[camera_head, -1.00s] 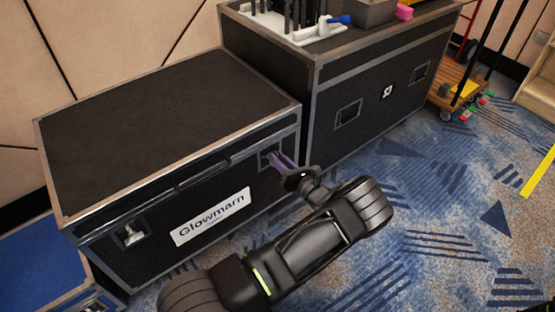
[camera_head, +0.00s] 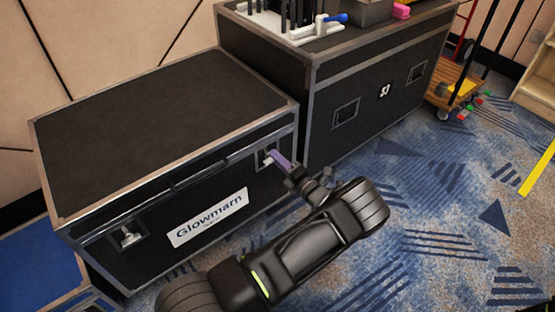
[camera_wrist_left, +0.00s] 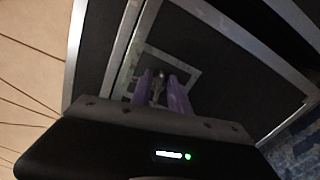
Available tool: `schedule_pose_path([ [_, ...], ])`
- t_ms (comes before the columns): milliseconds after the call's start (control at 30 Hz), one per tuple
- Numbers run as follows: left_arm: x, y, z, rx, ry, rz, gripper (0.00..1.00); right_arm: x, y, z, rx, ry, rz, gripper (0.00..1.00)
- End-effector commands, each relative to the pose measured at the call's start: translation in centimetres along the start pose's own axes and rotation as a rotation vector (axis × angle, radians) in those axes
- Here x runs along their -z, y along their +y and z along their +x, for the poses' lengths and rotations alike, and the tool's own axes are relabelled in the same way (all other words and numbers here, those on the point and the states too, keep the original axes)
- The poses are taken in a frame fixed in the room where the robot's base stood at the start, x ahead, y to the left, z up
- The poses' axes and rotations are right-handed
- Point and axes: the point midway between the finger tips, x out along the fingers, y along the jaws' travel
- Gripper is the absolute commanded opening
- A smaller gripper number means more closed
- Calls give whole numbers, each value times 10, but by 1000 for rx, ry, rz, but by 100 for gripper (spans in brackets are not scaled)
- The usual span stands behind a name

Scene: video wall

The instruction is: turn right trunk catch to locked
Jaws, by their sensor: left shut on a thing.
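The black trunk (camera_head: 150,128) with silver edges and a "Glowmarn" label stands at the left in the head view, its lid down. Its right catch (camera_head: 264,158) sits in a recessed plate on the front, mostly hidden by my fingers. In the left wrist view the metal catch (camera_wrist_left: 158,84) shows between the purple fingers. My left gripper (camera_head: 277,159) is at this catch, shut on it. The exact turn of the catch is too small to tell. The left trunk catch (camera_head: 128,238) is in view in its own plate. My right gripper is not in view.
A taller black case (camera_head: 350,100) stands close to the right of the trunk, with a blue-handled tool (camera_head: 335,18) and other gear on top. A blue-topped case (camera_head: 40,265) is at lower left. A wooden cart (camera_head: 455,90) stands far right. The patterned carpet in front is open.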

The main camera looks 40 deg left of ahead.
Motion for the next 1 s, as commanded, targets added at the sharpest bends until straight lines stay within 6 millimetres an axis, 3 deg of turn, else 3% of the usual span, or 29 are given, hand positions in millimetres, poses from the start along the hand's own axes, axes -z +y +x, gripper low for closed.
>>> schedule_pose_path([
  [400,1,-5,-1,4,0,225,0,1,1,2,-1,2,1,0],
  [900,1,-5,-1,4,0,252,0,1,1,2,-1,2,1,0],
  [933,1,-5,-1,4,0,252,22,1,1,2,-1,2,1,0],
  [1000,1,-5,-1,4,0,252,28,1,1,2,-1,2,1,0],
])
